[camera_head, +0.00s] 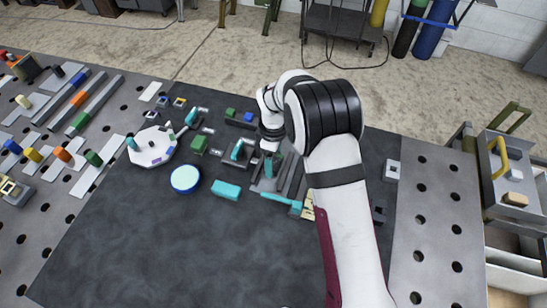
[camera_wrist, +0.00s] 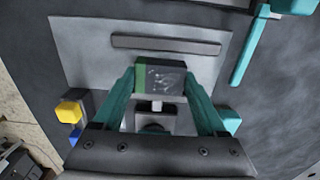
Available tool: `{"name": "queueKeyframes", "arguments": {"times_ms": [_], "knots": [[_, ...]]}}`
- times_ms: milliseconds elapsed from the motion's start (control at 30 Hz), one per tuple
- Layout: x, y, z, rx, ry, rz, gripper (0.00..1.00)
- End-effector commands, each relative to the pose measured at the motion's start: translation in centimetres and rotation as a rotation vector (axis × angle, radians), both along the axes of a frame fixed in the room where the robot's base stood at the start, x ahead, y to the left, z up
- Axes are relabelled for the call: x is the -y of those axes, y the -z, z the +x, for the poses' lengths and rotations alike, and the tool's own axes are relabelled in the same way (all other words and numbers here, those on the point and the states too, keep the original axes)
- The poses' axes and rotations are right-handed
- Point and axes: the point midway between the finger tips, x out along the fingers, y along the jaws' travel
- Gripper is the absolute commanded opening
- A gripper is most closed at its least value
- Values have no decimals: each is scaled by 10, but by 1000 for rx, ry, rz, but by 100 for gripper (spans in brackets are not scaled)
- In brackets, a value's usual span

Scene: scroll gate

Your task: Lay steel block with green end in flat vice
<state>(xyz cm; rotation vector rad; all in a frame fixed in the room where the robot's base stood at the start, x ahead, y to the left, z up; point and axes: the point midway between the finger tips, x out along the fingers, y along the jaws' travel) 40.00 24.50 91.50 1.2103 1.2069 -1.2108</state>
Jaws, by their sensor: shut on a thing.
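The steel block with a green end (camera_wrist: 160,79) is between the teal fingertips of my gripper (camera_wrist: 161,88) in the wrist view. Its green end faces left and its scuffed grey face is towards the camera. The gripper is shut on it. Behind it is the flat vice, a pale grey plate (camera_wrist: 80,45) with a long dark jaw bar (camera_wrist: 166,43) just beyond the block. A smaller jaw part (camera_wrist: 156,121) shows between the fingers on the near side. I cannot tell whether the block touches the plate. In the head view my gripper (camera_head: 269,168) is partly hidden by my arm.
A teal hammer (camera_head: 282,199) and a teal block (camera_head: 226,190) lie in front of the gripper. The front of the dark mat (camera_head: 190,250) is clear.

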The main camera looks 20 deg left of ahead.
Motion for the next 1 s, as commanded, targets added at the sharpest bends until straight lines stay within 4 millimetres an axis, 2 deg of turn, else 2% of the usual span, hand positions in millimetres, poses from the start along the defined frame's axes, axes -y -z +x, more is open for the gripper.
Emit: {"name": "queueKeyframes", "arguments": {"times_ms": [633,667,800,1000], "knots": [[0,5,0,1,-1,0,0],[0,5,0,1,-1,1,76],[0,5,0,1,0,0,100],[0,6,0,0,0,0,100]]}}
